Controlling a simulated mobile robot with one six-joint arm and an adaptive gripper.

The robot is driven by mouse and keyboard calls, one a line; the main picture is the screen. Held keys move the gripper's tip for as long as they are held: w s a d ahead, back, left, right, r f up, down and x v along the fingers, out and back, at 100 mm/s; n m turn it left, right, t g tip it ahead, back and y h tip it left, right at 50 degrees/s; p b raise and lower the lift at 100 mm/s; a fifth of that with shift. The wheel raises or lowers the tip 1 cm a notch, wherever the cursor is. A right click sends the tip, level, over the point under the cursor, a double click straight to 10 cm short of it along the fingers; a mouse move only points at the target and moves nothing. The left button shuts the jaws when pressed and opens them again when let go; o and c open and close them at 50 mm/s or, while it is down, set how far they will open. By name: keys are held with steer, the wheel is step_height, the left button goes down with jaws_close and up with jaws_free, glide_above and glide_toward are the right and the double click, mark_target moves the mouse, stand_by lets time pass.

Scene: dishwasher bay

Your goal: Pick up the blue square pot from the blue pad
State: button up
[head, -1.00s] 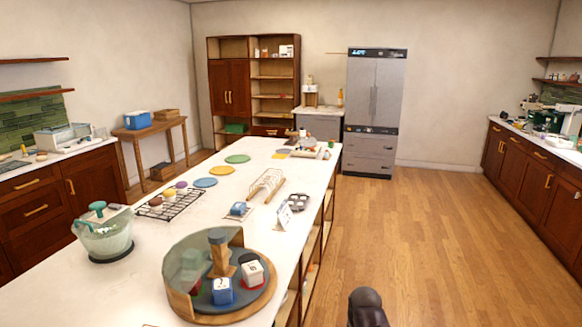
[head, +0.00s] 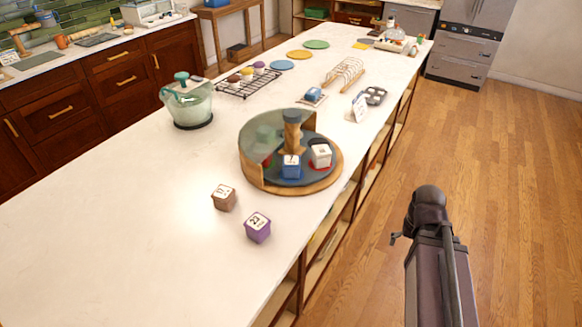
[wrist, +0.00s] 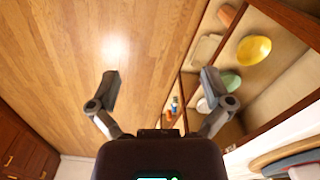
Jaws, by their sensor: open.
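A blue square pot (head: 291,167) with a white numbered label stands upright on the dark blue-grey floor (head: 280,181) of a round wooden turntable (head: 322,184). A curved clear guard (head: 257,143) and a central post (head: 292,132) rise behind the blue pot. No separate blue pad shows under it. In the wrist view my gripper (wrist: 160,88) is open, its two fingers wide apart with nothing between them. It is over the floor beside the island's open shelves, away from the pot.
A brown pot (head: 223,198) and a purple pot (head: 258,228) stand on the counter in front of the turntable. The wrist view shows a yellow bowl (wrist: 254,49) on a shelf. The near-left counter is clear.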

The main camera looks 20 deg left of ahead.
stand_by(0.4)
step_height(320, 180, up, 20)
steer(key=r+n+p, duration=0.1)
steer(key=n+p, duration=2)
glide_above(291, 160)
steer(key=shift+w+f, duration=0.1)
steer(key=shift+f, duration=0.2)
steer(key=shift+d+b, duration=0.1)
steer(key=shift+b, duration=0.25)
step_height(291, 160, down, 9)
steer(key=b, duration=0.8)
steer(key=shift+r, duration=0.2)
steer(key=shift+f+b, duration=0.1)
steer(key=shift+b, duration=0.25)
steer(key=shift+f+b, duration=2.5)
